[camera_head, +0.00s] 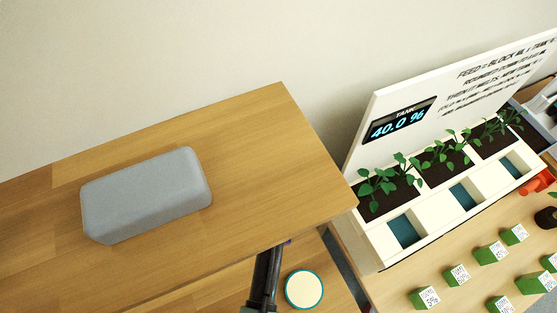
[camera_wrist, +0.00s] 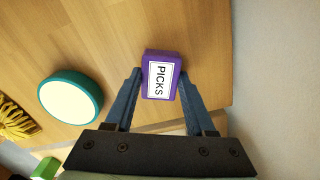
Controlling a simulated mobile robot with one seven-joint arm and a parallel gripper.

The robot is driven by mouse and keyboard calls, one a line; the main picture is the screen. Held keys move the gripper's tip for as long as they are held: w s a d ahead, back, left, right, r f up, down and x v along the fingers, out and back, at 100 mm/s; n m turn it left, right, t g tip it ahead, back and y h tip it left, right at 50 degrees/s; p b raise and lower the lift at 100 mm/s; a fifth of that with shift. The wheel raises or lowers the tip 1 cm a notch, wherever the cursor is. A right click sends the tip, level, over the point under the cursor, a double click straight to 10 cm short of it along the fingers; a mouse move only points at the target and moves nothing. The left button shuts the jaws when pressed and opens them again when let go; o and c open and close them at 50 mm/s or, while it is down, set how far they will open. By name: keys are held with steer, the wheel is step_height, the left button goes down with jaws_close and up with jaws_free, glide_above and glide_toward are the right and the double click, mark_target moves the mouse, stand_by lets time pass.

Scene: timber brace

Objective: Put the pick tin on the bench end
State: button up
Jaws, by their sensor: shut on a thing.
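The pick tin is a small purple box with a white label reading PICKS (camera_wrist: 161,80), seen in the wrist view. My gripper (camera_wrist: 159,76) is shut on it, with one finger on each side. Wood lies behind the tin; I cannot tell whether the tin touches it. In the head view my gripper (camera_head: 268,262) shows dark at the lower middle, partly hidden beyond the wooden bench top's edge. The tin is almost wholly hidden there. The wooden bench top (camera_head: 255,145) fills the left; I cannot tell which part counts as the bench end.
A grey rounded block (camera_head: 147,194) lies on the bench top, whose right end is clear. A round teal-rimmed item (camera_head: 304,290) lies on a lower wooden surface. A white planter with seedlings (camera_head: 450,213) and several green labelled blocks (camera_head: 425,298) stand at right.

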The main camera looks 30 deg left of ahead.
steer(key=o, duration=1.3)
steer(key=shift+o, duration=0.2)
step_height(320, 180, up, 8)
steer(key=shift+f+p, duration=0.15)
steer(key=shift+p, duration=0.25)
